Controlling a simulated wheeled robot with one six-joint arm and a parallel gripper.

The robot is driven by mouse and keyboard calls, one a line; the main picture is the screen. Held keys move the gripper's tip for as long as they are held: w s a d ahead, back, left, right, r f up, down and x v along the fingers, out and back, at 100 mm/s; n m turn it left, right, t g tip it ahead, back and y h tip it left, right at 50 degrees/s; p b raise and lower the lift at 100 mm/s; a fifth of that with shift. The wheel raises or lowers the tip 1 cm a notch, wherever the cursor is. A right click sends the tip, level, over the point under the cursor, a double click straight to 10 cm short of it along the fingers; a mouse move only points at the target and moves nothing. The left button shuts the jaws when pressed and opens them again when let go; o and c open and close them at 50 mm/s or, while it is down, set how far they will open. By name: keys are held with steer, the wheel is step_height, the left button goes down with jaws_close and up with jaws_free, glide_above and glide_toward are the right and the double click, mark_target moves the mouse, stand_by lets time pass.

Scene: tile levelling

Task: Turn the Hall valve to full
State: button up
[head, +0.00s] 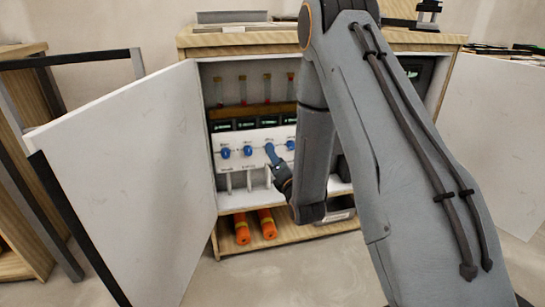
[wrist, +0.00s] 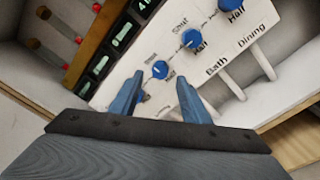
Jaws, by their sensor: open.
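A white valve panel (head: 237,165) with a row of blue knobs is inside the open cabinet; it also shows in the wrist view (wrist: 130,92). My gripper (head: 270,151) is at the panel. In the wrist view my gripper (wrist: 160,78) is open, and one blue knob (wrist: 161,70) shows between its fingertips; contact cannot be told. That knob's room label is hidden by the gripper, and I cannot read "Hall" anywhere. The knob to its right (wrist: 192,38) has "Bath" below it, and a farther knob (wrist: 231,5) has "Dining". "Shut" and "Half" marks show near the knobs.
The cabinet doors stand open, the left door (head: 125,165) wide. White pipes (wrist: 231,83) run below the panel. Dark displays (head: 246,124) and red-marked gauges (head: 267,88) are above it. Orange cylinders (head: 267,224) lie on the low shelf. My arm hides the cabinet's right part.

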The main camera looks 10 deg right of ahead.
steer(key=w, duration=0.3)
steer(key=shift+w+a+b, duration=0.1)
steer(key=shift+w+b, duration=0.2)
steer(key=shift+b, duration=0.1)
steer(key=c, duration=1.1)
steer(key=shift+o, duration=0.2)
